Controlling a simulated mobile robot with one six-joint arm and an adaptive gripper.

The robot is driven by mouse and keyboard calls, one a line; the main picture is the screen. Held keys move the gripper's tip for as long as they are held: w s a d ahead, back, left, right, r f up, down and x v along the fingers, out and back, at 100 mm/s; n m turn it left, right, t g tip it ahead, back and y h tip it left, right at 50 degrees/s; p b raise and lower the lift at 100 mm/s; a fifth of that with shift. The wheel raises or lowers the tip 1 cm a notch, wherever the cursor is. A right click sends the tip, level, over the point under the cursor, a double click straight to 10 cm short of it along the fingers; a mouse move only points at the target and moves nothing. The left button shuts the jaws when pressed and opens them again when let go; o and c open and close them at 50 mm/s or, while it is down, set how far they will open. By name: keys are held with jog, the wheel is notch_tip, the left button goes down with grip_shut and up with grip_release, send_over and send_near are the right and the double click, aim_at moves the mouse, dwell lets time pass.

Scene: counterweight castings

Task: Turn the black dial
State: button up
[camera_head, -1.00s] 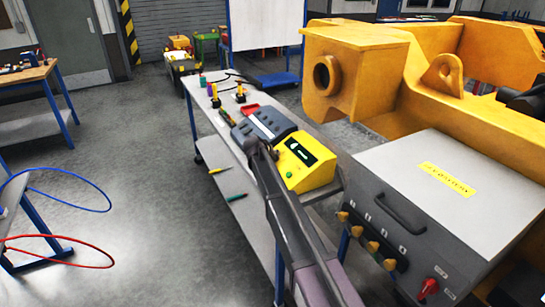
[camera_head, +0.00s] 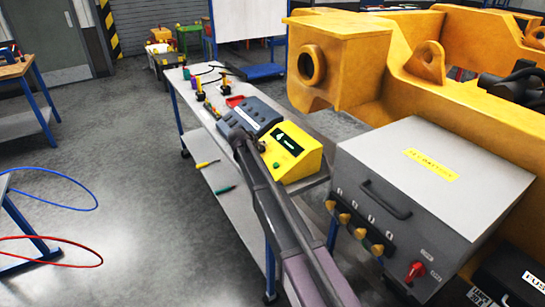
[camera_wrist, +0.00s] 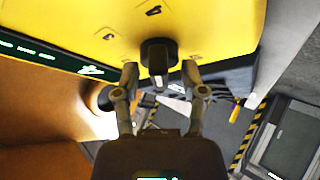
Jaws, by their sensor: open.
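The black dial (camera_wrist: 158,55) sticks out from the yellow face of the control box in the wrist view. My gripper (camera_wrist: 160,74) is open, with one fingertip on each side of the dial's near end. Small gaps seem to show between the fingertips and the dial; contact cannot be told. In the head view the yellow box (camera_head: 308,162) with a dark green-lit screen stands on the bench, and my arm reaches along its left side. The dial is not visible in the head view.
The bench (camera_head: 197,118) holds a dark grey case (camera_head: 262,111), a red tray (camera_head: 234,101) and small tools. A grey cabinet (camera_head: 450,200) with knobs stands close on the right, a large orange casting (camera_head: 345,60) behind. Open floor lies left.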

jog(key=shift+n+y, duration=0.4)
jog(key=shift+n, duration=0.3)
